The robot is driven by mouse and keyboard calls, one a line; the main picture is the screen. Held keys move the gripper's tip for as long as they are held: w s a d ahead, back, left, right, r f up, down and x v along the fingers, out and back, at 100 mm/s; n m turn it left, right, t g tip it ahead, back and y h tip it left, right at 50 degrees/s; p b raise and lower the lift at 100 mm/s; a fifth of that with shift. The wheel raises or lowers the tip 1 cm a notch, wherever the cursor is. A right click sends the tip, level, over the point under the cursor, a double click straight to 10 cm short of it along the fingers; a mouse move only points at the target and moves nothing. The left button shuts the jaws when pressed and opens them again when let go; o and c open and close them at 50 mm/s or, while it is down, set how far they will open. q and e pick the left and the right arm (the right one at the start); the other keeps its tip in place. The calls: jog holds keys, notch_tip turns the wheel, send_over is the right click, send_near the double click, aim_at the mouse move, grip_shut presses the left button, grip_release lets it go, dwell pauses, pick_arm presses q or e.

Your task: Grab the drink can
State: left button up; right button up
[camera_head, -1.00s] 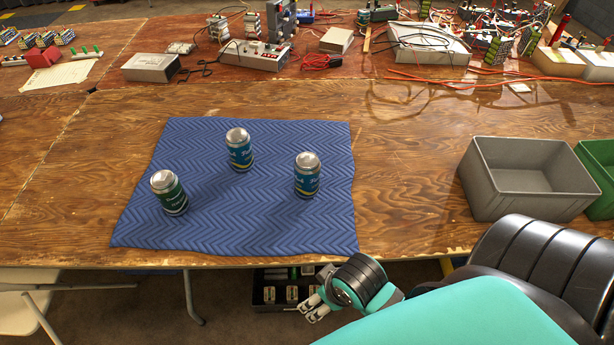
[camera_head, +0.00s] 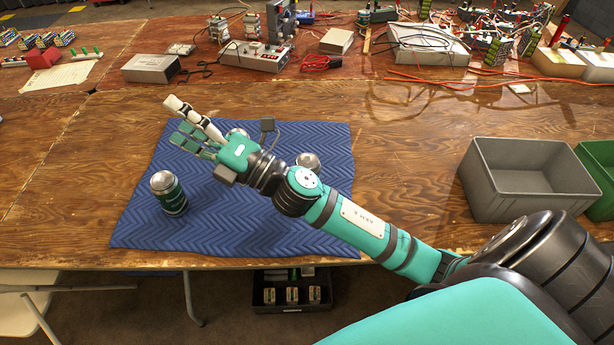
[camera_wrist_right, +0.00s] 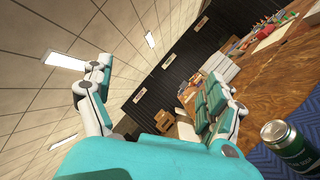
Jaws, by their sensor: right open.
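A green drink can (camera_head: 168,193) stands upright on the left part of the blue mat (camera_head: 140,232). It also shows at the lower right of the right wrist view (camera_wrist_right: 287,147). A second can (camera_head: 237,133) is mostly hidden behind my right gripper. A third can (camera_head: 308,160) shows only its top and is mostly hidden by my right arm. My right gripper (camera_head: 184,122) is open and empty, over the back left of the mat, behind and apart from the green can. In the right wrist view its fingers (camera_wrist_right: 155,95) are spread. My left gripper is not in view.
A grey bin (camera_head: 480,183) stands on the right of the wooden table, with a green bin (camera_head: 594,160) beside it. Electronics, a power box (camera_head: 254,56) and cables fill the back. The table left of the mat is clear.

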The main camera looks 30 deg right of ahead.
jog(key=s+a+n+g+y, duration=0.1)
jog(key=a+n+g+y, duration=0.4)
jog(key=n, duration=0.4)
jog(key=n+g+h, duration=1.4)
jog(key=n+h, duration=0.4)
send_over(306, 161)
notch_tip(306, 161, down, 11)
notch_tip(306, 161, down, 11)
jog(key=shift+f+p, duration=0.15)
jog(key=shift+p, duration=0.75)
notch_tip(306, 161, down, 5)
jog(key=shift+s+f+p, duration=0.1)
jog(key=shift+f+p, duration=0.05)
jog(key=shift+p, duration=0.6)
jog(key=shift+f, duration=0.4)
